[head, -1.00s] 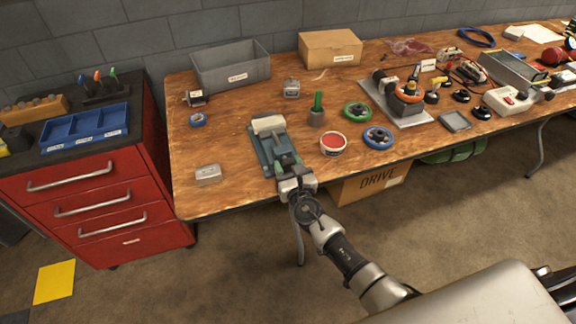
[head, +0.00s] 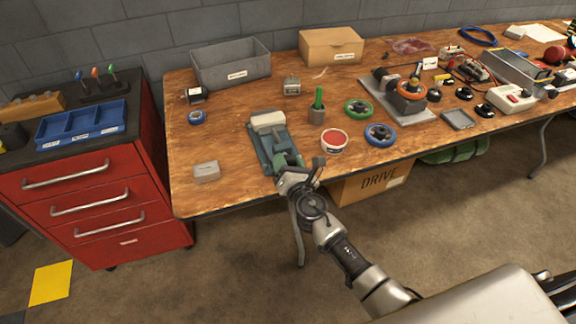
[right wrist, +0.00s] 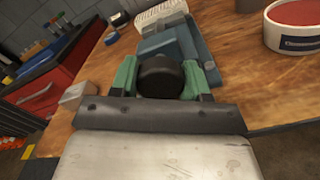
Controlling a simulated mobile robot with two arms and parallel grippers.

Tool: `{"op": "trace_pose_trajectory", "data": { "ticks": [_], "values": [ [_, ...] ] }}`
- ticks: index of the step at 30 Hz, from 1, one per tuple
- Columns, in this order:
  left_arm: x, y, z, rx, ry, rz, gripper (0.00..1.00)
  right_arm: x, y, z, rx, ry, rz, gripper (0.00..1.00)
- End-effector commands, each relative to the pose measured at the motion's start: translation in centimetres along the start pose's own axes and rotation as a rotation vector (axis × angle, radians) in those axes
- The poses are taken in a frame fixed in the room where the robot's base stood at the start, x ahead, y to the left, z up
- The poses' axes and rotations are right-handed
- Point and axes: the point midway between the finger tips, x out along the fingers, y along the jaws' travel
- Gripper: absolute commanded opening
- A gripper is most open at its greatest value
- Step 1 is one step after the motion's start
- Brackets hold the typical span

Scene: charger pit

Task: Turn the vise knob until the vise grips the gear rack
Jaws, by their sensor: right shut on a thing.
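The blue-grey vise (head: 264,148) lies near the table's front left edge; its body also shows in the right wrist view (right wrist: 172,45). A pale, ridged piece, apparently the gear rack (head: 267,120), is at its far end and at the top of the right wrist view (right wrist: 160,13). Whether the jaws touch it I cannot tell. The round black vise knob (right wrist: 160,76) faces my right wrist camera. My right gripper (head: 285,168) is shut on the knob, with a green finger on each side of it. My left gripper is not in view.
A small light-grey block (head: 206,171) lies left of the vise. A red-topped round tin (head: 333,141), a green-handled pot (head: 317,110) and a blue ring (head: 380,135) stand to the right. A red drawer cabinet (head: 85,205) is at the left.

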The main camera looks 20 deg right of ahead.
Motion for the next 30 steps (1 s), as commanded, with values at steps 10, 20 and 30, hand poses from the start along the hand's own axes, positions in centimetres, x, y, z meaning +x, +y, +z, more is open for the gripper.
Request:
{"op": "trace_pose_trajectory", "data": {
  "ticks": [10,20,30],
  "values": [
    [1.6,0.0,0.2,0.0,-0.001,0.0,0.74,0.0,0.0,-0.2,0.329,0.0,0.0,0.23],
    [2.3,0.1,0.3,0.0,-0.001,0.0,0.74,0.0,0.1,-0.1,0.584,-0.001,0.0,0.23],
    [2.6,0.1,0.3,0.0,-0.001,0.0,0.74,0.0,0.1,0.0,0.721,0.0,-0.001,0.23]
  ]
}}
